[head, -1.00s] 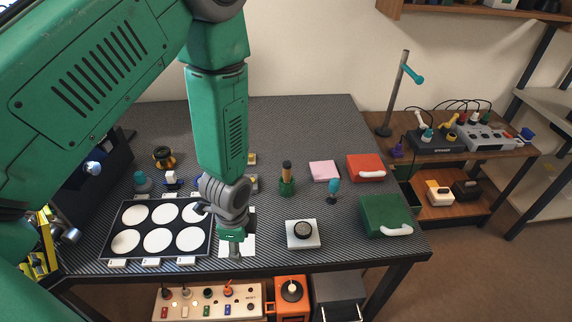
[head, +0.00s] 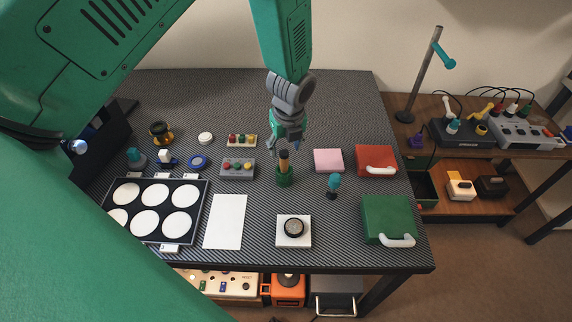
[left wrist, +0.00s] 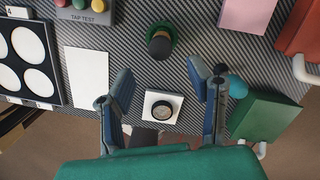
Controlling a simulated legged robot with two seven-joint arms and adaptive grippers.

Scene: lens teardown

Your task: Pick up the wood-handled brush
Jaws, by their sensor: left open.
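The wood-handled brush (head: 283,163) stands upright in a green cup (head: 284,179) near the middle of the table. In the left wrist view the brush (left wrist: 159,45) shows end-on in its cup, beyond and between the fingers. My left gripper (head: 285,145) is open and empty, pointing down, just behind and above the brush in the head view. Its two fingers also show spread apart in the left wrist view (left wrist: 161,85). I cannot tell whether a finger touches the brush. My right gripper is not in view.
A teal-topped tool (head: 333,184) stands right of the cup, near a pink pad (head: 328,160). A grey button box (head: 237,169) lies to its left. In front are a white square with a round dark part (head: 294,230) and a green case (head: 387,219).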

